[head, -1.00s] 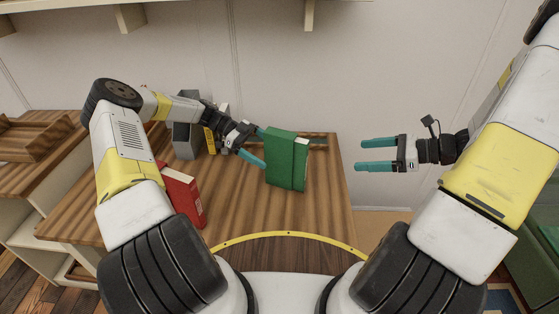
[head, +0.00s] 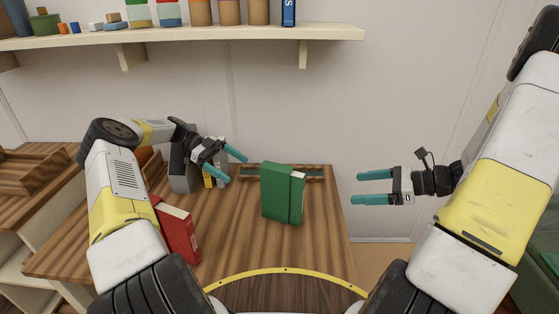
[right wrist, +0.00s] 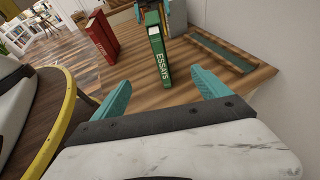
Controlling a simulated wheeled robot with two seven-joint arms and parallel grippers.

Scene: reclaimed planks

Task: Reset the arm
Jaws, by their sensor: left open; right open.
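A green book (head: 282,193) stands upright on the wooden table; its spine reads "ESSAYS" in the right wrist view (right wrist: 158,62). My left gripper (head: 236,169) is open and empty, just left of the green book and apart from it in the head view. Its teal fingers also show behind the book in the right wrist view. My right gripper (head: 355,187) is open and empty in the air, beyond the table's right edge in the head view. Its two fingers frame the bottom of the right wrist view (right wrist: 161,77).
A red book (head: 178,232) stands on the table at left. A grey object (head: 182,170) is partly hidden behind my left arm. A flat slotted tray (head: 316,174) lies at the table's back edge. A wall shelf (head: 200,34) holds blocks, cans and a blue book.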

